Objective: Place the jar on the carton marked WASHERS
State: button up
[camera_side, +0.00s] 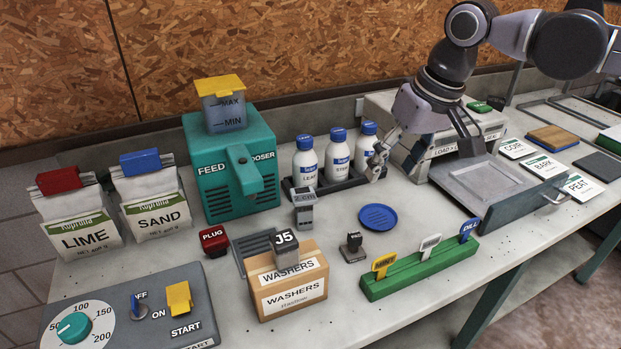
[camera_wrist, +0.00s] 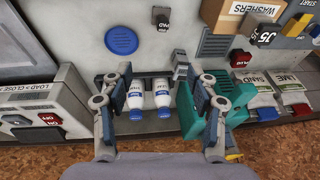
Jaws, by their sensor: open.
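No object is labelled as a jar; three white bottles with blue caps stand upright in a dark rack (camera_side: 330,188) at the back: left (camera_side: 306,165), middle (camera_side: 338,158) and right (camera_side: 367,148). The carton marked WASHERS (camera_side: 293,298) is a brown box at the front middle; its top edge shows in the wrist view (camera_wrist: 255,9). A grey block marked J5 (camera_side: 287,252) overlaps its top in the side view. My gripper (camera_side: 378,163) is open and empty beside the right bottle. In the wrist view, two bottles (camera_wrist: 135,98) (camera_wrist: 162,98) show between my fingers (camera_wrist: 162,78); the third is hidden.
A teal feed doser (camera_side: 228,170) stands left of the rack. A blue disc (camera_side: 378,216), a grey dispenser-like block (camera_side: 304,208) and a black stamp (camera_side: 352,248) lie between rack and carton. A green tag holder (camera_side: 420,268) is at front right. A machine with an open tray (camera_side: 485,185) stands right.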

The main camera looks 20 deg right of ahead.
jog(key=s+d+f+t, duration=0.2)
jog(key=s+d+f, duration=0.3)
jog(key=d, duration=0.3)
jog(key=s+d+f+t+h, duration=0.1)
jog(key=s+d+f+t, duration=0.1)
jog(key=s+d+f, duration=0.2)
jog(key=d+f, duration=0.2)
jog(key=d, duration=0.1)
jog(key=shift+s+d+f, duration=0.35)
jog(key=shift+s, duration=0.05)
